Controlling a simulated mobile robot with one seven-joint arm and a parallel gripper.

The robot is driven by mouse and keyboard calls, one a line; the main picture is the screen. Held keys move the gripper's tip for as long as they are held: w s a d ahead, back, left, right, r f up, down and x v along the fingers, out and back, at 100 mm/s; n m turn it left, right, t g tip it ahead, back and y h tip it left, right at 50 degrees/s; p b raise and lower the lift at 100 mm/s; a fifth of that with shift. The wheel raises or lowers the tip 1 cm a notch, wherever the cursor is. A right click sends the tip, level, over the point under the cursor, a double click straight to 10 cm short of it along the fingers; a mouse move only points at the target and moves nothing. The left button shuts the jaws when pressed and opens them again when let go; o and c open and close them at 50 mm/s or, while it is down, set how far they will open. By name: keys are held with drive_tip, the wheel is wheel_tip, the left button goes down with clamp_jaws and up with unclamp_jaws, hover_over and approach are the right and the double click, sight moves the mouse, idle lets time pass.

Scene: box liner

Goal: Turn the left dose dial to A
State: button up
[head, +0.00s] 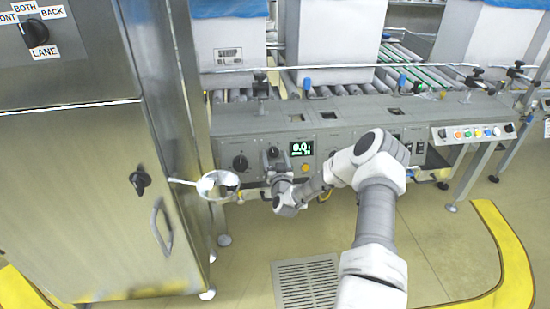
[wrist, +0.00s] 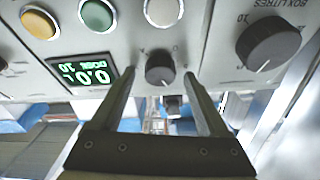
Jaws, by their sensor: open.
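A small dark round dial (wrist: 160,67) sits on the grey control panel beside the green-lit display, which reads about 0.0 with a small dose line; I take it as the left dose dial. In the wrist view, which is upside down, its pale mark points toward the bottom; the letters around it are too small to read. My gripper (wrist: 159,76) is open, with one fingertip on each side of the dial in the picture; I cannot tell whether they touch it. In the head view the dial (head: 272,152) is partly covered by my gripper (head: 274,163).
A larger dial (wrist: 268,42) marked BOX LITRES is close by; it also shows in the head view (head: 240,162). Yellow (wrist: 39,23), green (wrist: 97,15) and white (wrist: 163,10) buttons line the panel. A steel cabinet (head: 80,200) stands at left, with a round white-rimmed part (head: 218,185) jutting out.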

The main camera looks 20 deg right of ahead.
clamp_jaws()
drive_tip(key=shift+m, duration=0.4)
